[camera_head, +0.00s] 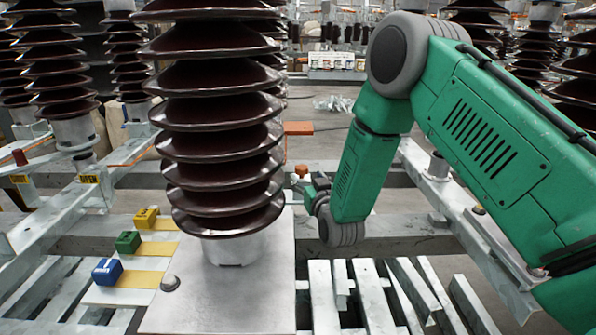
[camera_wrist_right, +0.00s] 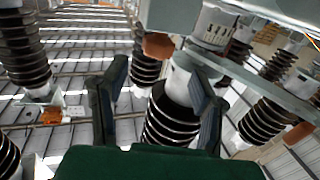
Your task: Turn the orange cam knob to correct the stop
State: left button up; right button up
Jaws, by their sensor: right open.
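An orange knob (camera_head: 301,170) shows small beside the right edge of the big brown insulator in the head view. An orange faceted piece, which looks like the same knob (camera_wrist_right: 158,46), is ahead of the fingers in the right wrist view, under a grey metal part. I cannot tell any contact with the knob. My left gripper is not in view.
The large ribbed insulator (camera_head: 215,120) stands on a grey plate (camera_head: 225,305) left of my right arm. Yellow (camera_head: 146,217), green (camera_head: 128,242) and blue (camera_head: 107,271) blocks sit at left. An orange plate (camera_head: 298,128) is behind. Steel beams (camera_head: 400,228) cross the right.

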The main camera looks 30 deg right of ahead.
aim_at(307, 171)
jog(key=w+d, duration=0.2)
jog(key=w, duration=0.1)
jog(key=w+d, duration=0.1)
jog(key=shift+w+f+b, duration=0.3)
jog(key=shift+f+b, duration=0.05)
jog(key=shift+w+a+r, duration=0.2)
jog(key=shift+w+a, duration=0.2)
jog(key=shift+w, duration=0.3)
jog(key=shift+w+a+r, duration=0.2)
jog(key=shift+a, duration=0.25)
jog(key=shift+d, duration=0.25)
jog(key=shift+d+f, duration=0.25)
jog(key=shift+d, duration=0.25)
grip_shut()
